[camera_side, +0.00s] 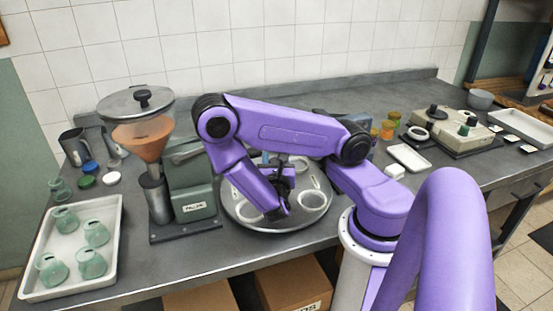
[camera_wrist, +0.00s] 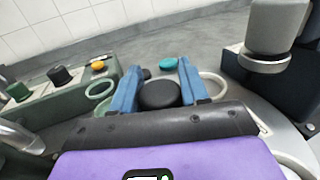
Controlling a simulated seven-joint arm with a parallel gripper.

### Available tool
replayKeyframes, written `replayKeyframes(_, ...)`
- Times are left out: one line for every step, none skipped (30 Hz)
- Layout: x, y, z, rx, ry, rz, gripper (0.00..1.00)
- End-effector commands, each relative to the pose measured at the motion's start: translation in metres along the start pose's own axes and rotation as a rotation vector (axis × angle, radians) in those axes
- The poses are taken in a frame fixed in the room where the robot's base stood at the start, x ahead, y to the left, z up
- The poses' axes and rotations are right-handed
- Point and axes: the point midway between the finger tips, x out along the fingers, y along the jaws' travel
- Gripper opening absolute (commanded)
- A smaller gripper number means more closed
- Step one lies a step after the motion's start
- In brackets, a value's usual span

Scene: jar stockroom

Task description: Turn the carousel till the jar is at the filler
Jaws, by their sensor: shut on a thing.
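The carousel (camera_side: 285,225) is a round grey turntable with white ring holders, in the middle of the bench in the side view. My gripper (camera_side: 282,190) points down over its middle, and my arm hides part of it. In the wrist view my gripper's blue fingers (camera_wrist: 158,88) stand on both sides of a round black knob (camera_wrist: 160,96) and are shut on it. The filler (camera_side: 190,185) is a green machine with an orange-filled funnel, left of the carousel.
A white tray (camera_side: 116,277) of green glass jars stands at the bench's left end. Metal jugs (camera_side: 75,147) and coloured lids (camera_side: 88,182) lie behind it. Small coloured pots (camera_side: 388,130), a white dish (camera_side: 409,158) and a beige device (camera_side: 450,128) stand to the right.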

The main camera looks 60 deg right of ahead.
Motion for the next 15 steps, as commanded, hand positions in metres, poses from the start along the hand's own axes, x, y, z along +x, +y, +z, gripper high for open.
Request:
replayKeyframes(-0.0002, -0.0001, -0.0005, -0.001, 0.001, 0.025, 0.00)
replayKeyframes(0.0000, -0.0001, -0.0006, 0.000, 0.002, 0.039, 0.00)
replayKeyframes(-0.0001, 0.0004, -0.0007, 0.000, 0.002, 0.058, 0.00)
replayKeyframes(0.0000, 0.0004, -0.0006, 0.000, 0.002, 0.071, 0.00)
replayKeyframes(-0.0001, 0.0008, -0.0005, 0.000, 0.001, 0.085, 0.00)
replayKeyframes(0.0000, 0.0011, -0.0005, 0.000, 0.001, 0.103, 0.00)
replayKeyframes(-0.0001, 0.0013, -0.0005, 0.000, 0.001, 0.115, 0.00)
replayKeyframes(0.0000, 0.0013, -0.0006, 0.000, 0.001, 0.127, 0.00)
replayKeyframes(0.0000, 0.0016, -0.0007, 0.000, 0.002, 0.142, 0.00)
replayKeyframes(-0.0002, 0.0020, -0.0007, 0.000, 0.002, 0.154, 0.00)
replayKeyframes(-0.0001, 0.0021, -0.0006, 0.000, 0.002, 0.164, 0.00)
replayKeyframes(-0.0002, 0.0023, -0.0005, 0.000, 0.001, 0.177, 0.00)
replayKeyframes(-0.0003, 0.0027, -0.0006, 0.000, 0.002, 0.187, 0.00)
replayKeyframes(-0.0003, 0.0028, -0.0007, 0.000, 0.002, 0.195, 0.00)
replayKeyframes(-0.0003, 0.0029, -0.0007, 0.000, 0.002, 0.205, 0.00)
